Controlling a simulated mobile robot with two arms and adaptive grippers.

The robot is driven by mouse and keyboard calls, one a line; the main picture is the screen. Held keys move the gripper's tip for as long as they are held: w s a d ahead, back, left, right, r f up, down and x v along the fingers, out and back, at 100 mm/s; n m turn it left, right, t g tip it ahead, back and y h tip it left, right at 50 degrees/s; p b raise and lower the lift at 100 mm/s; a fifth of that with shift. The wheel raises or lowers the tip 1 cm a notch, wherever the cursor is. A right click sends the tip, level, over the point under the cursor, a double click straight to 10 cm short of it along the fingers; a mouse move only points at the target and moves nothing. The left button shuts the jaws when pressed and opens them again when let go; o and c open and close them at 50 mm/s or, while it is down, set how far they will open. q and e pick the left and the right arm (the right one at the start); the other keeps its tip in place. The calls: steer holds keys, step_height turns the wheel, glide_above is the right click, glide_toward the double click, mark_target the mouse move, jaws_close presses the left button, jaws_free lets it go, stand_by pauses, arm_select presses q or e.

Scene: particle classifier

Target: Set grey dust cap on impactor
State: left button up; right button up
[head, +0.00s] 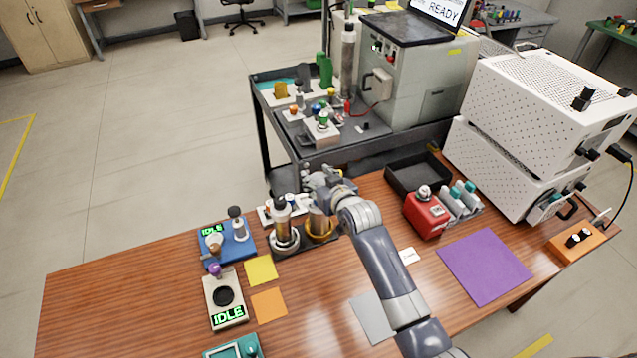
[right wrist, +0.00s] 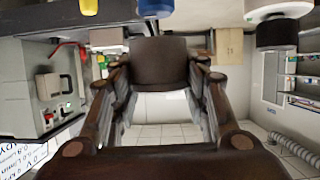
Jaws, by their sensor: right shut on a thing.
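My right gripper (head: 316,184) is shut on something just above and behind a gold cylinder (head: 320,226). The held thing is mostly hidden by the fingers, and I cannot make out its colour or shape, so I cannot tell whether it is the grey dust cap. A silver cylinder (head: 283,222) stands upright in a pale ring, left of the gold one. I cannot tell for sure which of these is the impactor. In the right wrist view the dark fingers (right wrist: 160,75) reach away from the camera. My left gripper is not in view.
A blue device (head: 240,250) and a white IDLE device (head: 224,300) stand at left. A red box (head: 424,214), an empty black tray (head: 418,178) and white cabinets (head: 545,110) stand at right. A crowded dark cart (head: 345,150) stands behind the table.

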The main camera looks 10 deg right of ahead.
steer(key=shift+f, duration=1.05)
steer(key=shift+f, duration=0.1)
steer(key=shift+f, duration=0.5)
steer(key=o, duration=0.9)
steer(key=shift+c, duration=0.2)
steer(key=shift+s, duration=0.1)
